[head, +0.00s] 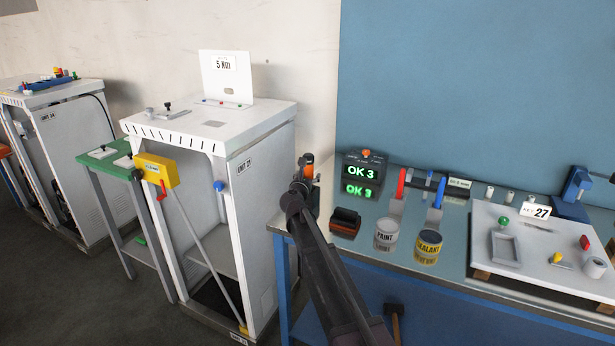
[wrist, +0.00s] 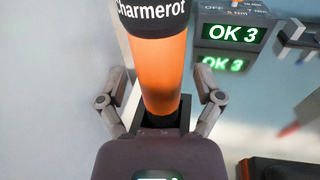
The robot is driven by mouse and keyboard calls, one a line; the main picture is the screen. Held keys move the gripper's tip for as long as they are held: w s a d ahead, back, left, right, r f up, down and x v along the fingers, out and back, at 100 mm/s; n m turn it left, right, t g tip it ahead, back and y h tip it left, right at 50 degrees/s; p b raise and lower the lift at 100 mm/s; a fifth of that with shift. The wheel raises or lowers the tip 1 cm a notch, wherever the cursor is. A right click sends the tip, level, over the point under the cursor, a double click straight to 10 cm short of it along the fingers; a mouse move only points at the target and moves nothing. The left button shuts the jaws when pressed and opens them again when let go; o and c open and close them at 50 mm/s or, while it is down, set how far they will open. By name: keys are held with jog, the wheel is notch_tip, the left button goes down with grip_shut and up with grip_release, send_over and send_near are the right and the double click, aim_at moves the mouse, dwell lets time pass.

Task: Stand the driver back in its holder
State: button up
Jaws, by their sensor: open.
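The driver (wrist: 160,75) has an orange body and a black band with white lettering. It fills the middle of the wrist view, between the two fingers of my gripper (wrist: 161,92). The fingers are open, with a visible gap on each side of the driver. In the head view the orange of the driver (head: 309,157) shows at my gripper (head: 303,180), above the bench's left end.
A dark display box (head: 365,174) reading OK 3 stands just right of my gripper. A brown block (head: 345,222), a paint can (head: 386,234) and a sealant can (head: 428,246) stand on the bench. A white cabinet (head: 262,185) is to the left.

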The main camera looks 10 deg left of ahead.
jog(key=shift+r, duration=0.2)
jog(key=s+a, duration=0.1)
jog(key=s, duration=1.1)
jog(key=shift+a+r+p, duration=0.25)
jog(key=shift+a+p, duration=0.15)
